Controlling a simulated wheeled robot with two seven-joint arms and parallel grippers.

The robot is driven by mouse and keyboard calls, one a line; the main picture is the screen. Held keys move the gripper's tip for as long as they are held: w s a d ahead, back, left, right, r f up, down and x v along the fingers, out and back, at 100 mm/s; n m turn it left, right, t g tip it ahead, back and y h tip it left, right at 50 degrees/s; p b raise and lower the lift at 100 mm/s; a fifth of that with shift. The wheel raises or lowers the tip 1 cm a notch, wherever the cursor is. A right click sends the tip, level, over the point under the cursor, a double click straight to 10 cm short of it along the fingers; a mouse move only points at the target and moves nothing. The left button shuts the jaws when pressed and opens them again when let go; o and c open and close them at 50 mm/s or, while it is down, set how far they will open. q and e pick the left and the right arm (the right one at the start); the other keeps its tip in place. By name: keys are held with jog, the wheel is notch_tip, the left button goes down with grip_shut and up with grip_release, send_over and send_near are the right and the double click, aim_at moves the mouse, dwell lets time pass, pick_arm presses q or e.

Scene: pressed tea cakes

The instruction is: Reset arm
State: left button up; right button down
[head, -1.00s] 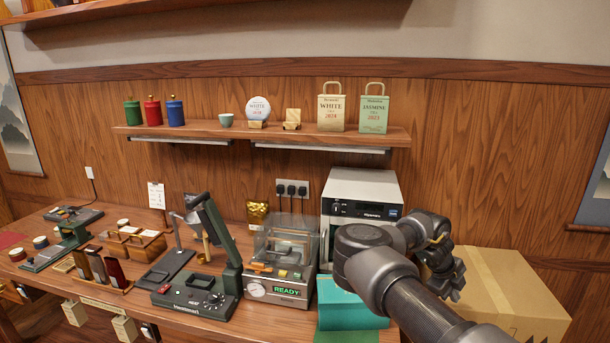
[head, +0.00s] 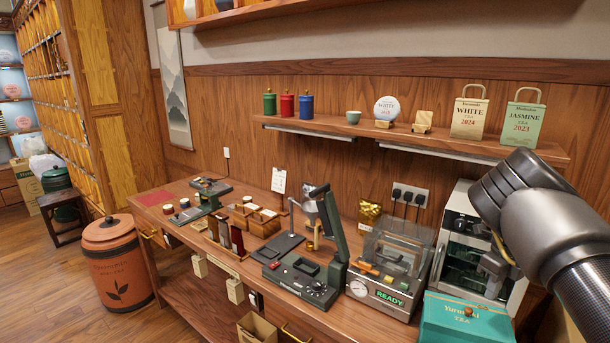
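My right arm comes in from the right edge of the head view. Its gripper (head: 492,268) hangs at the far right, in front of the white-and-black steamer-like machine (head: 459,225) and above the teal tea box (head: 466,322). The fingers are small, dark and partly covered by my wrist, so I cannot see whether they are open or shut. No held object shows. My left arm and gripper are outside the view.
A shelf (head: 350,133) above holds canisters and the paper bags (head: 468,116). An orange bin (head: 117,262) stands left; floor there is open.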

aim_at(482, 319)
notch_tip(482, 319, down, 4)
jog(key=shift+r+b, duration=0.15)
jog(key=shift+b, duration=1.1)
jog(key=shift+f+b, duration=0.35)
jog(key=shift+f, duration=0.7)
jog(key=shift+f, duration=0.1)
jog(key=shift+f+b, duration=0.45)
jog(key=shift+f, duration=0.2)
dwell(0.3)
jog(key=shift+r+p, duration=2.4)
jog(key=shift+r, duration=0.65)
